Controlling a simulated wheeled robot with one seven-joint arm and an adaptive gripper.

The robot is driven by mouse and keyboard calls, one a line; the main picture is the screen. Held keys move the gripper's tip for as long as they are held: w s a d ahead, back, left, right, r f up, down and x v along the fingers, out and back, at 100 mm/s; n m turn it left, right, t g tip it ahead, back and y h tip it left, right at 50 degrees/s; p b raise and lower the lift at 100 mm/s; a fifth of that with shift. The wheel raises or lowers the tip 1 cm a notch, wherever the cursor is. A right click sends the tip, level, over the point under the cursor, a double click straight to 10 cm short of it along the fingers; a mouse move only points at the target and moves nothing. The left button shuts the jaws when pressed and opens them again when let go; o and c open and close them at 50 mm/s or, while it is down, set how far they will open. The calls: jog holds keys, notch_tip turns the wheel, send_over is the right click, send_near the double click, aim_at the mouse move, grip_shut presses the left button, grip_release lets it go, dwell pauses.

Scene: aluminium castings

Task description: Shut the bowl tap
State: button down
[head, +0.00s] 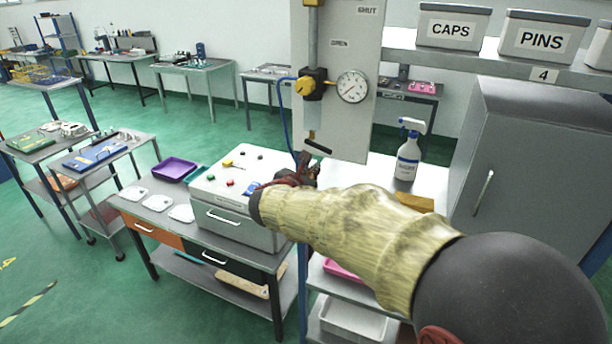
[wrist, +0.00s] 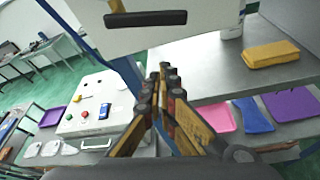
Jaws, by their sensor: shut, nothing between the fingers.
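A grey-white panel (head: 345,110) carries a vertical pipe with a black-and-yellow unit (head: 313,84) and a pale bowl (head: 314,116) under it. Below the bowl is the tap's black lever (head: 318,146), lying crosswise and sloping slightly down to the right. In the wrist view the lever (wrist: 145,18) lies nearly level at the top, in front of the panel's lower edge. My gripper (head: 308,163) is just below the lever in the head view, apart from it. In the wrist view my gripper (wrist: 164,72) has its fingertips together, empty, below the lever.
A round gauge (head: 353,87) sits right of the unit; a blue hose hangs left. A grey control box (head: 238,200) stands on the bench at left. A spray bottle (head: 408,155) and yellow block (wrist: 271,54) are on the right shelf. A grey cabinet (head: 530,150) stands right.

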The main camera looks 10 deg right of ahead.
aim_at(318, 147)
jog(key=r, duration=0.2)
jog(key=r+p, duration=0.1)
jog(key=r, duration=0.1)
jog(key=shift+s+d, duration=0.3)
jog(key=shift+s, duration=0.05)
jog(key=shift+f, duration=0.1)
jog(key=shift+s, duration=0.1)
jog(key=shift+s+d+r+n+h+p, duration=0.3)
jog(key=shift+r+n+p, duration=0.3)
jog(key=shift+p, duration=0.55)
jog(key=shift+d, duration=0.1)
jog(key=shift+w+r, duration=0.1)
jog(key=shift+r, duration=0.05)
